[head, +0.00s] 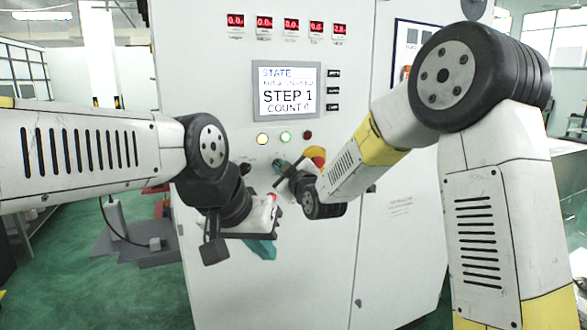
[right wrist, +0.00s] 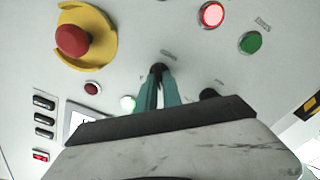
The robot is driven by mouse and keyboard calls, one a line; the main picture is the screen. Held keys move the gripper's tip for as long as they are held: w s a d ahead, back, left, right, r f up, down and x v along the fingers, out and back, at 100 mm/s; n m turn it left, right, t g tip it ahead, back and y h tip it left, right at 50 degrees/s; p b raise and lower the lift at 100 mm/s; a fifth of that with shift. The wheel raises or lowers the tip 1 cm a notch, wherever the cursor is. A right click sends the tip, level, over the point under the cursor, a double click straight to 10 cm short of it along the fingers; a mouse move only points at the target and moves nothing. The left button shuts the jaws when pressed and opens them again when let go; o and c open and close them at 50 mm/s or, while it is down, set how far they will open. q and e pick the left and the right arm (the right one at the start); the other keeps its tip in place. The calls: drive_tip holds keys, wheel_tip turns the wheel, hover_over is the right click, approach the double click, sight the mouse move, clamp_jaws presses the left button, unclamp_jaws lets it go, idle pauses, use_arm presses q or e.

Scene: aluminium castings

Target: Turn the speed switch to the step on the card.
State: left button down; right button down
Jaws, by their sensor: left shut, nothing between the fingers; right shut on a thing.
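The speed switch looks to be the small black knob (right wrist: 157,69) on the pale cabinet front; its label is too small to read. My right gripper (right wrist: 158,92) has its teal fingers shut on this knob. In the head view the right gripper (head: 279,166) reaches the panel below the indicator lights, and the knob is mostly hidden. The knob's pointer position cannot be read. A screen (head: 286,91) above reads "STEP 1" and "COUNT 0"; I see no separate card. My left gripper (head: 262,249) is shut and empty, hanging low before the cabinet.
A red emergency stop on a yellow base (head: 317,155) sits close beside the right gripper. A second black knob (right wrist: 208,94), a lit red button (right wrist: 212,14) and a green button (right wrist: 250,42) are near the held knob. Red number displays (head: 264,22) line the top.

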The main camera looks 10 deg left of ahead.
drive_tip(key=shift+n, duration=0.6)
drive_tip(key=c, duration=1.5)
unclamp_jaws()
drive_tip(key=v, duration=0.8)
